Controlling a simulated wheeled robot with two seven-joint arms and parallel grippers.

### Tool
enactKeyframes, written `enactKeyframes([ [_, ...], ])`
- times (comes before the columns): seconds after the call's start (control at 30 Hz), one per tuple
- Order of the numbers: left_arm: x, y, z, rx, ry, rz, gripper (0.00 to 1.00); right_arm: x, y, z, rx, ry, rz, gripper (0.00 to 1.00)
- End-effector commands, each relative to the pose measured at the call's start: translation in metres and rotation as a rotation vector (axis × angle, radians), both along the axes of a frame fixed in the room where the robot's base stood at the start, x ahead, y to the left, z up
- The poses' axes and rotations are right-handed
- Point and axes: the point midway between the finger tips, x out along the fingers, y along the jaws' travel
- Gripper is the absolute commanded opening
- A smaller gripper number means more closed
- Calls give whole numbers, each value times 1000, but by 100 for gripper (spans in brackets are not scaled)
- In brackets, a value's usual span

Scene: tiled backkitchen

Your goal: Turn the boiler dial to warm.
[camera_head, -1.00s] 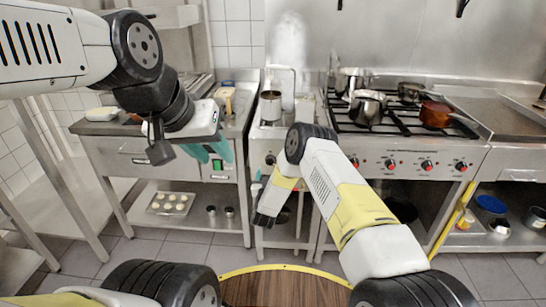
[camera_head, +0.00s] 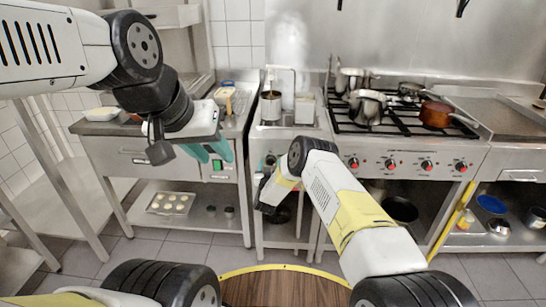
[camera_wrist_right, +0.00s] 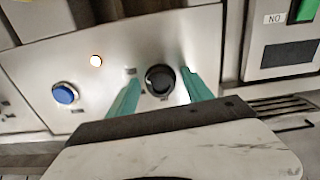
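The boiler's front panel (camera_wrist_right: 115,35) fills much of the right wrist view. Its black round dial (camera_wrist_right: 159,80) sits between the two teal fingers of my right gripper (camera_wrist_right: 158,90). The fingers are apart, one on each side of the dial, with narrow gaps visible; contact is not clear. In the head view, my right wrist largely hides the boiler's lower front. My left gripper (camera_head: 209,150) hangs open and empty in front of the left counter.
A green switch (camera_wrist_right: 307,10) is on the neighbouring panel. A metal pot (camera_head: 271,105) stands on top of the boiler unit, with steam behind. The stove with red-marked knobs (camera_head: 427,166) and several pans is to the right. A tray (camera_head: 171,203) lies on the lower left shelf.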

Motion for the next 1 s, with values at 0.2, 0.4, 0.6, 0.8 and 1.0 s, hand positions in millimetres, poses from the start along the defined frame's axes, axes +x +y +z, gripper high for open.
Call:
enactKeyframes([
  [0.2,0,0,0,0,0,0,36,0,0,0,0,0,0,16],
  [0.4,0,0,0,0,0,0,36,0,0,0,-2,0,0,0],
  [0.6,0,0,0,0,0,0,36,0,1,0,-40,-1,2,0],
  [0.8,0,0,0,0,0,0,36,-1,1,0,-149,-2,3,0],
  [1.0,0,0,0,0,0,0,36,-1,1,0,-320,0,3,0],
])
